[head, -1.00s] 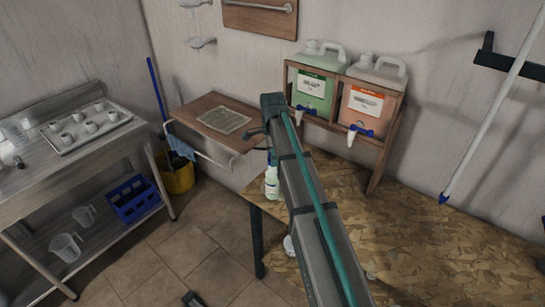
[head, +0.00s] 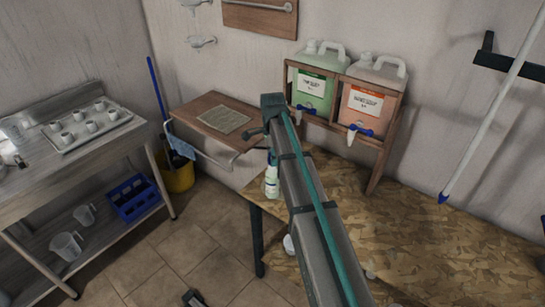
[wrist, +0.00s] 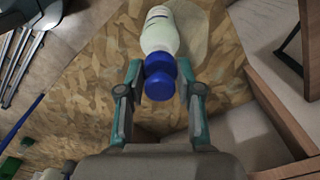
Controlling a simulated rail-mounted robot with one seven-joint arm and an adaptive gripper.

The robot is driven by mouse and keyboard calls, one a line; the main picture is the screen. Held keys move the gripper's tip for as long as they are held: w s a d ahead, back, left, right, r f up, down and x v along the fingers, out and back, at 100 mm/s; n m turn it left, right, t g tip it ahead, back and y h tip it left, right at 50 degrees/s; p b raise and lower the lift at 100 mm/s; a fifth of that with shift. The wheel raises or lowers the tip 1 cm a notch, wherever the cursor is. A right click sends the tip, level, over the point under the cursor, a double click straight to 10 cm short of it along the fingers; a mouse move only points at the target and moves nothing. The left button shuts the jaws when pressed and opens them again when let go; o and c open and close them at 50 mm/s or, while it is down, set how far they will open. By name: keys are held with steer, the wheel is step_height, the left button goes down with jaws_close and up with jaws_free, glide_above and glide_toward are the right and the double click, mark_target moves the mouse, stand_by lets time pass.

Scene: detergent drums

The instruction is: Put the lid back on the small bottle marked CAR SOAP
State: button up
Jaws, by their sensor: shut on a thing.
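In the wrist view a small pale bottle (wrist: 160,33) with a whitish-green body stands on the chipboard tabletop. A blue lid (wrist: 159,86) is between the two fingers of my gripper (wrist: 160,72), which is shut on it. The lid is in line with the bottle's top end, with more blue just behind it; I cannot tell whether it is seated or only close. The bottle also shows in the head view (head: 271,187), just left of my arm near the table's edge. Its label is too small to read.
The chipboard table (head: 440,245) is mostly bare to the right. A wooden rack (head: 378,158) at its back holds a green drum (head: 315,92) and an orange drum (head: 365,105) with taps. A steel bench (head: 60,165) with a tray stands at the left.

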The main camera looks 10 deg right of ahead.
steer(key=o, duration=1.2)
steer(key=shift+o, duration=0.2)
steer(key=shift+r, duration=0.1)
steer(key=shift+r+p, duration=2.2)
steer(key=shift+r, duration=1.2)
jaws_close()
steer(key=shift+f, duration=0.65)
